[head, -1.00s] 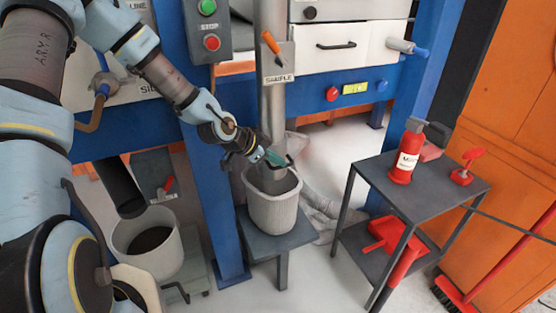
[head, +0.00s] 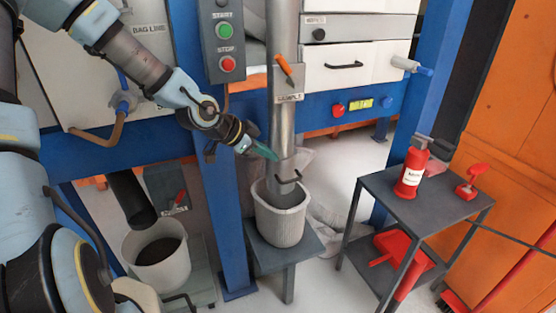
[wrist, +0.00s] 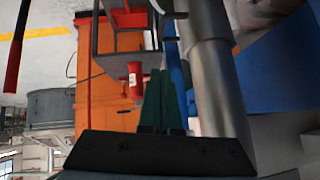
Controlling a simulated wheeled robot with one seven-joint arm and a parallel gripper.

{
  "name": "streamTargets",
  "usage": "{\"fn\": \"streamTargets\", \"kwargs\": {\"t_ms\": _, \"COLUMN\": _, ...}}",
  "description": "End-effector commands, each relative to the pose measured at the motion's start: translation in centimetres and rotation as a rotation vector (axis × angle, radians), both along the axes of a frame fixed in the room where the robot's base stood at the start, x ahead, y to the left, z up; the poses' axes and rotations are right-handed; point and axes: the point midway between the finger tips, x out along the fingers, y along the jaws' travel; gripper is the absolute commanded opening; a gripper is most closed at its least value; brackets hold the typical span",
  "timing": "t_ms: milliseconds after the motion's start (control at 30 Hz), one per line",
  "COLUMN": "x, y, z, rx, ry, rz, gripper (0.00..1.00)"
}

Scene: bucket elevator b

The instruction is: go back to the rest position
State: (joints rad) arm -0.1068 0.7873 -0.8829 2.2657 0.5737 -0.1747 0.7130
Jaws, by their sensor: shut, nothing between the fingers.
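My gripper (head: 268,153) is in the middle of the head view, beside the steel pipe marked SAMPLE. Its green fingers show in the wrist view (wrist: 160,103), shut with nothing between them. The gripper is above a pale ribbed bucket (head: 281,220) and does not touch it. The bucket stands upright under the pipe's (head: 283,100) lower end. A dark handle (head: 288,178) sits on the pipe just below the gripper, and I see a gap between them. I cannot tell how close the fingertips are to the pipe.
A blue post (head: 220,200) stands left of the bucket. A grey table (head: 415,205) at right holds a red bottle (head: 412,168). A second pale bucket (head: 158,250) with dark contents is at lower left. An orange lever (head: 284,69) is on the pipe. Grey floor lies between stand and table.

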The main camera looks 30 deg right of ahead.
Motion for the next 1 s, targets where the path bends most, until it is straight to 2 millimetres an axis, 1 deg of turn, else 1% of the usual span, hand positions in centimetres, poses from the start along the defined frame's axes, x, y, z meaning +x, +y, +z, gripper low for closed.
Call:
{"fn": "streamTargets", "kwargs": {"t_ms": 100, "x": 0.0, "y": 0.6, "z": 0.6, "rx": 0.0, "ry": -0.001, "rz": 0.0, "gripper": 0.0}}
{"fn": "streamTargets", "kwargs": {"t_ms": 200, "x": -0.1, "y": 0.8, "z": 0.8, "rx": 0.0, "ry": -0.001, "rz": 0.0, "gripper": 0.0}}
{"fn": "streamTargets", "kwargs": {"t_ms": 667, "x": -0.1, "y": 0.8, "z": 0.8, "rx": 0.0, "ry": -0.001, "rz": -0.001, "gripper": 0.0}}
{"fn": "streamTargets", "kwargs": {"t_ms": 767, "x": 0.0, "y": 1.2, "z": 0.6, "rx": 0.014, "ry": 0.003, "rz": 0.008, "gripper": 0.0}}
{"fn": "streamTargets", "kwargs": {"t_ms": 867, "x": 0.5, "y": 3.4, "z": -0.2, "rx": 0.089, "ry": 0.031, "rz": 0.068, "gripper": 0.0}}
{"fn": "streamTargets", "kwargs": {"t_ms": 967, "x": 1.3, "y": 8.3, "z": -1.3, "rx": 0.229, "ry": 0.09, "rz": 0.213, "gripper": 0.0}}
{"fn": "streamTargets", "kwargs": {"t_ms": 1000, "x": 1.7, "y": 10.9, "z": -1.5, "rx": 0.293, "ry": 0.118, "rz": 0.298, "gripper": 0.0}}
